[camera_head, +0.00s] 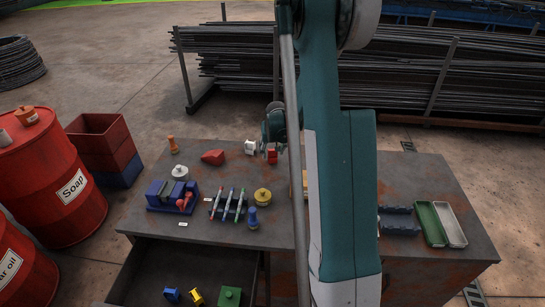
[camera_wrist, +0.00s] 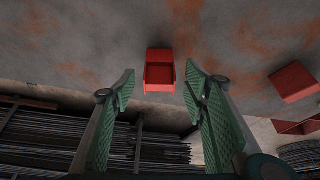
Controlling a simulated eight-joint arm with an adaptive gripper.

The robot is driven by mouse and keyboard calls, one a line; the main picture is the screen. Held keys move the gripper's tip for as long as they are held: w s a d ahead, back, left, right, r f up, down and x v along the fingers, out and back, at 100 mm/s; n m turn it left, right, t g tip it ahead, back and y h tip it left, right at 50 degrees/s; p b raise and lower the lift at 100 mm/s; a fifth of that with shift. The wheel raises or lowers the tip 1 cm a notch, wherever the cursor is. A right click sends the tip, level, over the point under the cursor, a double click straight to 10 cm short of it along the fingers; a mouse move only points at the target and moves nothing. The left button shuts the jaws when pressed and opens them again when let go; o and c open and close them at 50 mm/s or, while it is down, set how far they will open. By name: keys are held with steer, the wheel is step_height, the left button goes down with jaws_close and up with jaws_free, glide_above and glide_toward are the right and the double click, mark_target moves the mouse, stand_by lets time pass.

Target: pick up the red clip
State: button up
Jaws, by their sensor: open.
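The red clip, a small hollow boxy piece (camera_wrist: 160,72), shows near the middle of the wrist view. In the head view, a red piece (camera_head: 271,156) that appears to be this clip stands near the back of the table, beside a white piece. My gripper (camera_wrist: 160,92) is open, with one green finger on each side of the clip as seen in the wrist view. The clip appears beyond the fingertips, and I see no contact. In the head view my gripper (camera_head: 270,133) is partly hidden by my arm.
A red wedge-shaped block (camera_head: 213,157) lies to the left, also in the wrist view (camera_wrist: 293,82). The white piece (camera_head: 250,147) stands close to the clip. A blue holder (camera_head: 160,197), a pen rack (camera_head: 228,206) and a yellow knob (camera_head: 263,195) are nearer the front.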

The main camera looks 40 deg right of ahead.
mark_target(273, 152)
steer(key=shift+x, duration=2.1)
steer(key=shift+s, duration=0.1)
steer(key=c, duration=0.9)
